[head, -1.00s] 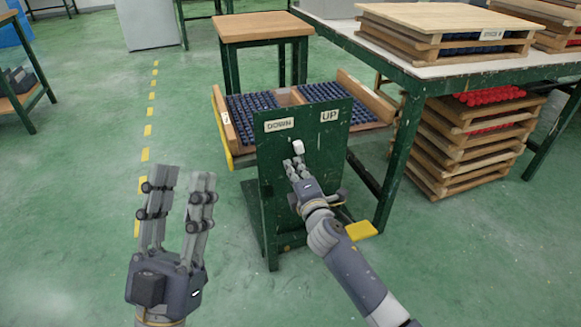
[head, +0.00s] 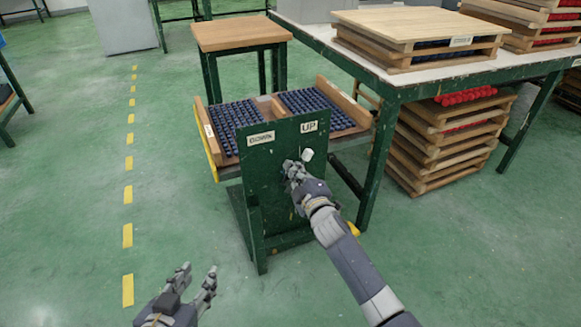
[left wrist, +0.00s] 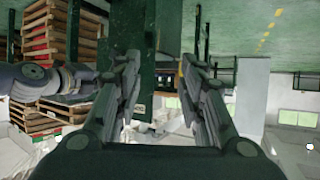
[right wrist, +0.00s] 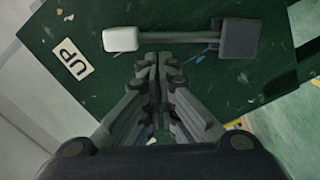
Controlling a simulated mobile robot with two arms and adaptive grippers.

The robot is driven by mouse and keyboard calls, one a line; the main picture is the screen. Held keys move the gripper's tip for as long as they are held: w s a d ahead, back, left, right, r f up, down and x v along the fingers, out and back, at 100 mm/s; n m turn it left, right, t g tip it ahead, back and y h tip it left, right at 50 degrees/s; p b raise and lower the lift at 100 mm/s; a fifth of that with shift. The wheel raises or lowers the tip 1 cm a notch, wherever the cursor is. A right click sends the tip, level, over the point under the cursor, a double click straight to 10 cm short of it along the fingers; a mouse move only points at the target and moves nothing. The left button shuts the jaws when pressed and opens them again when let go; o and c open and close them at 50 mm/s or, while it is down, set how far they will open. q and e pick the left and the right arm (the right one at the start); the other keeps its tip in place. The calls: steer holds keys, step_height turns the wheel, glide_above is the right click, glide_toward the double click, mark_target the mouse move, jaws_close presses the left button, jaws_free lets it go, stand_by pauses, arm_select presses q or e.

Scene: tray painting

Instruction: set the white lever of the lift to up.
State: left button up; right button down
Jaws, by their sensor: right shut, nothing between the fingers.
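The lift's green panel (head: 270,190) bears a DOWN label (head: 261,138) on the left and an UP label (head: 309,126) on the right. The lever's white knob (head: 307,155) is just below the UP label. In the right wrist view the white knob (right wrist: 120,39) lies beside the UP label (right wrist: 73,58), with its shaft running to a dark pivot block (right wrist: 238,38). My right gripper (head: 291,167) is shut and empty, just left of the knob; I cannot tell whether it touches the lever. My left gripper (head: 198,275) is open and empty, low at the left.
The lift holds trays of dark blue pieces (head: 235,115) behind the panel. A wooden-topped stand (head: 240,33) is behind it. A green-legged table (head: 400,85) with stacked wooden trays stands at right. The floor at left is clear, with a yellow dashed line (head: 128,235).

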arm_select(q)
steer(key=shift+s+a+f+g+y+p, duration=0.2)
steer(key=shift+s+a+f+g, duration=0.1)
steer(key=shift+s+f+g, duration=0.35)
steer(key=shift+s+a+f+g+y+p, duration=0.1)
steer(key=shift+s+a+f+g+y, duration=0.15)
steer(key=shift+s+f+g, duration=0.45)
arm_select(e)
steer(key=shift+w+d+m, duration=0.15)
steer(key=shift+d+m, duration=0.25)
steer(key=shift+m, duration=0.1)
arm_select(q)
steer(key=shift+w+f+t, duration=0.1)
steer(key=shift+f+t, duration=0.05)
steer(key=shift+t, duration=0.1)
